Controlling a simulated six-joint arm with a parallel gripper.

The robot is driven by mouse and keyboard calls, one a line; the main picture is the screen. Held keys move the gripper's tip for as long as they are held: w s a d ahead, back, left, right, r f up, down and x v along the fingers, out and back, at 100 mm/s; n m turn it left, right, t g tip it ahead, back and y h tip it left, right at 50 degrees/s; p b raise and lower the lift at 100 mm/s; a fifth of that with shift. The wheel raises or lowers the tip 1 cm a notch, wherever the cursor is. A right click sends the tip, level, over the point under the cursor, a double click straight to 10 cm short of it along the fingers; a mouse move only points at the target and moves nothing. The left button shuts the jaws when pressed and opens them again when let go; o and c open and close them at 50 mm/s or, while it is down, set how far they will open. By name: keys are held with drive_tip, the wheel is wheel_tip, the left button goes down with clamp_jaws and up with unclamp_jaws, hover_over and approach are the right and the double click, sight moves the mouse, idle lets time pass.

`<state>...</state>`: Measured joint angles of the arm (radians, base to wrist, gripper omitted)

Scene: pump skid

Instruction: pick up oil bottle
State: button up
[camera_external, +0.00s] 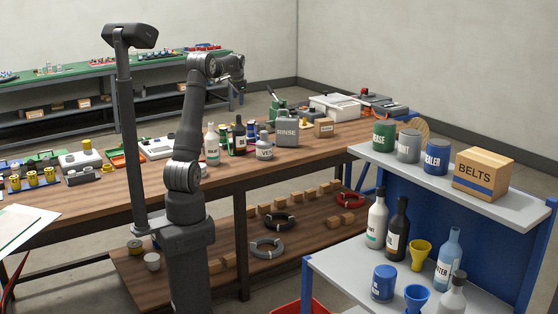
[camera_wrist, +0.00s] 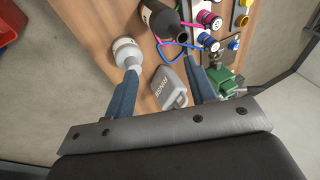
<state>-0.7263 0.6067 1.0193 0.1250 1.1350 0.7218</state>
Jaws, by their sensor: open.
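My gripper (camera_external: 238,86) hangs above the far side of the wooden workbench. In the wrist view my gripper (camera_wrist: 163,70) is open, with its two blue-grey fingers apart and nothing held. A dark bottle (camera_external: 239,137) with a pale label stands on the bench; it also shows in the wrist view (camera_wrist: 158,18), beyond the fingertips. A white bottle (camera_external: 211,147) stands left of it. I cannot read "oil" on any label, so I cannot tell which bottle is the oil bottle. Another dark bottle (camera_external: 396,230) stands on the blue cart.
A grey RINSE canister (camera_external: 287,131) stands on the bench; in the wrist view it (camera_wrist: 168,88) lies between the fingers. A green item (camera_wrist: 222,80) is right of the right finger.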

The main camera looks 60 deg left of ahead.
sight(240, 119)
drive_tip(key=s+a+n+t+h, duration=0.1)
drive_tip(key=s+a+n+t, duration=0.2)
drive_tip(key=a+n, duration=0.25)
drive_tip(key=shift+m+t+h, duration=0.3)
drive_tip(key=shift+m+t, duration=0.05)
drive_tip(key=shift+t, duration=0.05)
drive_tip(key=x, duration=1.7)
drive_tip(key=shift+w+a+f, duration=0.1)
drive_tip(key=shift+a+f, duration=0.1)
drive_tip(key=shift+f, duration=0.2)
drive_tip(key=shift+r, duration=0.1)
clamp_jaws()
